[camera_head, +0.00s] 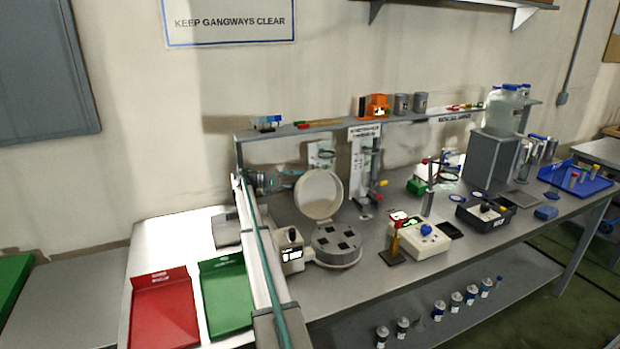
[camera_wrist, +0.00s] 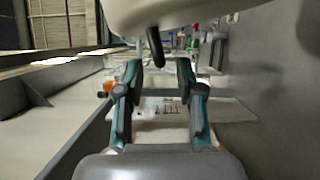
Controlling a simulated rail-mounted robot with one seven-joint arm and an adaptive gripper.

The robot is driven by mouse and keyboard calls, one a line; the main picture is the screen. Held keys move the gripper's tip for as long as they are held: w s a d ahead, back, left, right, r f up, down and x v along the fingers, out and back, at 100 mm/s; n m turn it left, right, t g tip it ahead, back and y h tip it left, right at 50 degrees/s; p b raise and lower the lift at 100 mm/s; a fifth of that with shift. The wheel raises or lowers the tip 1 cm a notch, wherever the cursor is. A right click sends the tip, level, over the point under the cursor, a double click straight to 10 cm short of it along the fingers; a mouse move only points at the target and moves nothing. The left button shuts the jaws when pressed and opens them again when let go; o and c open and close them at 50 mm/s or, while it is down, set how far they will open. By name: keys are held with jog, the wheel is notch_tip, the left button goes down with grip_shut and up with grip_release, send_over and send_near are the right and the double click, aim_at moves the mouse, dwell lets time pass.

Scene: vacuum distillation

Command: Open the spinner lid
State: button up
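The spinner (camera_head: 337,247) stands on the bench left of centre in the head view, a low round base with dark square slots on top. Its pale round lid (camera_head: 319,194) stands raised, tilted up behind the base, so the top of the base is exposed. In the wrist view, my gripper (camera_wrist: 158,76) has its two teal and dark fingers apart with nothing between their tips. A pale curved body (camera_wrist: 180,12) fills the top of that view, with a dark peg (camera_wrist: 156,46) hanging near the fingertips. I cannot tell for sure whether this body is the lid.
A small control box (camera_head: 290,252) adjoins the spinner. A red tray (camera_head: 164,310) and a green tray (camera_head: 226,295) lie to the left. A white instrument (camera_head: 420,240) stands to the right. A grey shelf (camera_head: 300,132) runs behind, carrying several small items.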

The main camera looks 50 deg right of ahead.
aim_at(310, 179)
jog(key=shift+p+x, duration=0.45)
jog(key=shift+x, duration=1.85)
grip_shut()
